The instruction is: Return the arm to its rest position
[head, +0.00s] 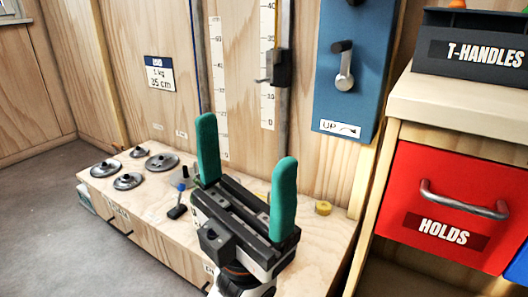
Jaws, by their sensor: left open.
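My left gripper (246,170) is in the middle of the head view, its two green fingers pointing up and spread wide apart. Nothing is between the fingers. It is in front of a low plywood bench (153,213) and hides part of the bench top. My right gripper does not show.
Several grey metal discs (128,181) lie on the bench's left end. A yellow ring (323,208) lies to the right. Behind are wall scales (268,66) and a blue panel with a crank (345,82). A cabinet with a red HOLDS drawer (405,165) and T-HANDLES bin (428,63) stands right. Floor at left is clear.

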